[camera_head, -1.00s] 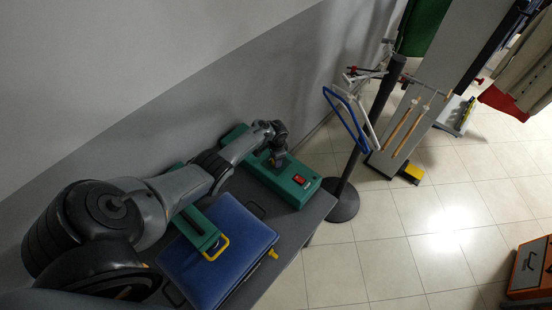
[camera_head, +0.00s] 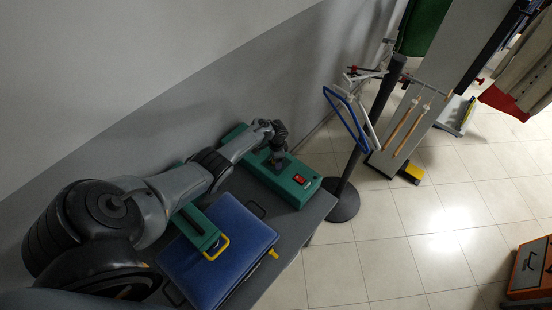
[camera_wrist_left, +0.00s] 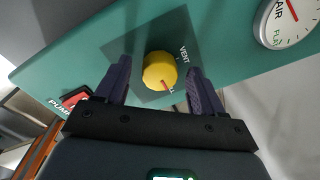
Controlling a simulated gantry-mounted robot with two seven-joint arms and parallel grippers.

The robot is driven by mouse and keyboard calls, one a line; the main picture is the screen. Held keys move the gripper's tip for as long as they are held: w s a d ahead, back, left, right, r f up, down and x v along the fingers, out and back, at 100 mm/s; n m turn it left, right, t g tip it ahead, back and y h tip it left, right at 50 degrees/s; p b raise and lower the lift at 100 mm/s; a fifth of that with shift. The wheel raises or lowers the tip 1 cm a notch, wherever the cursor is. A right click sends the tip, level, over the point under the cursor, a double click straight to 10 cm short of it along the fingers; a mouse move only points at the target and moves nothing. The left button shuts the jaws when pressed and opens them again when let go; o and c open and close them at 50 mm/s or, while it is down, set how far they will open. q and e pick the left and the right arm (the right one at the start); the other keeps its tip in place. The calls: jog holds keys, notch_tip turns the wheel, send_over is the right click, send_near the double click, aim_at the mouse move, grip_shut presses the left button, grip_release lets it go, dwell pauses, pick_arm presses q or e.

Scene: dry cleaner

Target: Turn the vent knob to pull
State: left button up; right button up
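The yellow vent knob (camera_wrist_left: 160,70) sits on a dark plate on the green box (camera_wrist_left: 235,70), beside the word VENT. A red mark on the knob points down and slightly right in the left wrist view, towards partly hidden lettering. My left gripper (camera_wrist_left: 160,84) is open, with one finger on each side of the knob and a visible gap at both sides. In the head view my left gripper (camera_head: 279,160) is over the green box (camera_head: 262,180), and the knob is hidden there. My right gripper is not in view.
A red switch (camera_head: 299,179) is on the box's near end. A round gauge (camera_wrist_left: 290,20) is at upper right in the wrist view. A dark post (camera_head: 362,150) stands just right.

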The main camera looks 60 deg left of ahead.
pick_arm(q)
jog(key=shift+r, duration=0.1)
jog(key=shift+r+p, duration=0.4)
jog(key=shift+r, duration=0.15)
notch_tip(320, 180, up, 10)
jog(key=p, duration=0.3)
jog(key=shift+d+f+p, duration=0.25)
jog(key=shift+d+p, duration=0.05)
jog(key=shift+s+d, duration=0.1)
jog(key=shift+s, duration=0.05)
jog(key=s+d+r+t+y+p, duration=0.15)
jog(key=s+d, duration=0.25)
jog(key=d, duration=0.5)
jog(key=s+d+r+y+p, duration=0.15)
jog(key=s+d, duration=0.25)
jog(key=d, duration=0.5)
jog(key=s+d+r+n+t+h, duration=0.1)
jog(key=s+d+r+t+h, duration=0.1)
jog(key=s+d+r, duration=1)
jog(key=d+r+h, duration=0.1)
jog(key=d+r, duration=0.1)
jog(key=d, duration=0.2)
jog(key=shift+s+h+p, duration=0.25)
jog(key=shift+h+p, duration=0.1)
jog(key=shift+h, duration=0.05)
